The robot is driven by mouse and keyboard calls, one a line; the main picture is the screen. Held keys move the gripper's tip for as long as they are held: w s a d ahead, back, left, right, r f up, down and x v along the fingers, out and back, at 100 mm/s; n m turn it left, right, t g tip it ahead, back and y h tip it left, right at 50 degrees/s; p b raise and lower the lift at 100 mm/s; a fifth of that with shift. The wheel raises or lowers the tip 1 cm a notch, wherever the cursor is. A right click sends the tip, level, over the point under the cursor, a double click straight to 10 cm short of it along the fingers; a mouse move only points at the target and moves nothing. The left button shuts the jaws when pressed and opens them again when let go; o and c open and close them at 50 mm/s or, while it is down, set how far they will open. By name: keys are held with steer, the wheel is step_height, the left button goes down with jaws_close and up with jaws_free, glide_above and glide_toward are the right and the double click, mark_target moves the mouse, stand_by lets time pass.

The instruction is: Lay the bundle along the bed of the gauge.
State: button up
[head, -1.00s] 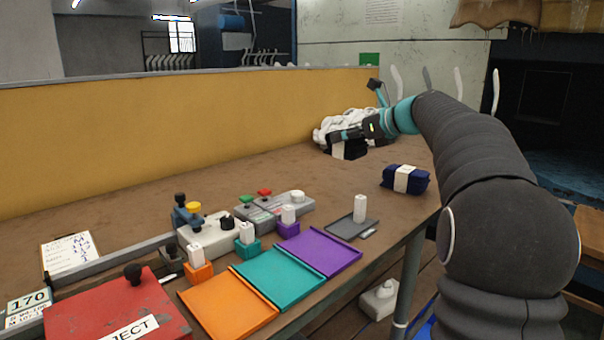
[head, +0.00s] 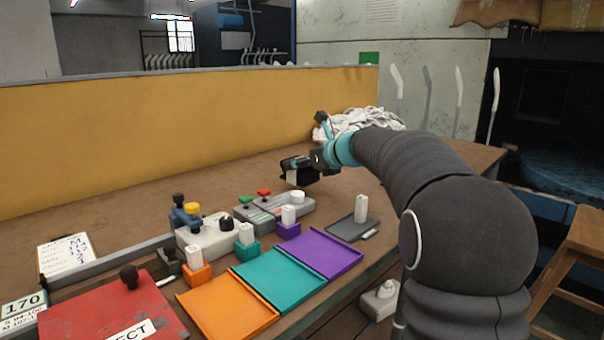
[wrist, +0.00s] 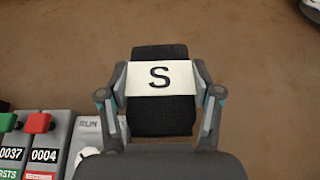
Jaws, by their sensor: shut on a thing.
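The bundle (wrist: 160,115) is black ribbed cloth with a white band marked S. My gripper (wrist: 160,80) is shut on it, one finger at each end of the band. In the head view the bundle (head: 299,173) hangs in my gripper (head: 305,165) above the bench, behind the counter box. At the left front a long grey rail (head: 112,257) runs along the bench past a card marked 170 (head: 24,306); it looks like the gauge, but its bed is not clearly visible.
Orange (head: 228,308), teal (head: 278,276) and purple (head: 318,252) trays line the front edge. A grey scale-like plate (head: 345,230) bears a white block. The counter box (head: 268,212), a white box with knobs (head: 208,236) and a red lid (head: 105,308) stand nearby. White cloth (head: 365,120) lies behind.

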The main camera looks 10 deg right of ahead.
steer(key=shift+f, duration=1.4)
steer(key=shift+f, duration=0.15)
steer(key=o, duration=1.2)
